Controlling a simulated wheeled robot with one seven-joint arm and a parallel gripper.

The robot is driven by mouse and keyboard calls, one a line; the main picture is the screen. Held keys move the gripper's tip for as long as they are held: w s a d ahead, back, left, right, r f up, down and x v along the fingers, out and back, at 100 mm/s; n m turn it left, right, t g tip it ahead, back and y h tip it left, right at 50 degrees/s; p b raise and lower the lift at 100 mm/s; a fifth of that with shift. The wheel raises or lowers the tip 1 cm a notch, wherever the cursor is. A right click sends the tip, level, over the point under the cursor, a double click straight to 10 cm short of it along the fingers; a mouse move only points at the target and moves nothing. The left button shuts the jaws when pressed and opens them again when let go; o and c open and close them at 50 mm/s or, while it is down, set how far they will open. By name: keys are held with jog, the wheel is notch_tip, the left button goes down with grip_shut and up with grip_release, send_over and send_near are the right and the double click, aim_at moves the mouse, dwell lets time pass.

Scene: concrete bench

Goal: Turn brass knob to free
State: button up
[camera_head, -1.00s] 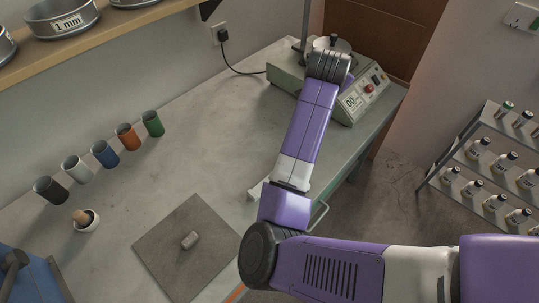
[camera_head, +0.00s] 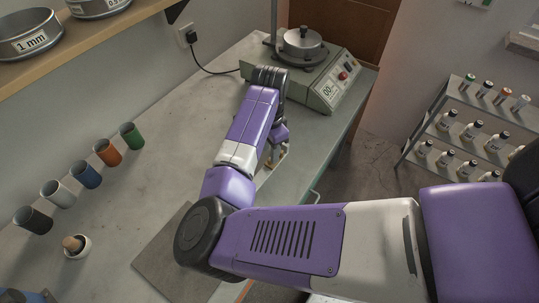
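I cannot make out a brass knob in this view. A grey-green machine (camera_head: 322,92) with a display and a red button stands at the back of the bench, with a lidded metal pot (camera_head: 300,46) on top. My gripper (camera_head: 275,158) points down over the bench's right side, in front of the machine and apart from it. It is small and partly hidden by my forearm, so I cannot tell whether its fingers are open or shut. A small pale piece (camera_head: 266,174) shows just below it near the bench edge; its form is unclear.
A grey mat (camera_head: 160,262) lies in front, partly behind my arm. A bottle rack (camera_head: 455,140) stands at the right. The bench's middle is clear.

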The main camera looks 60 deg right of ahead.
jog(key=shift+f, duration=1.8)
grip_shut()
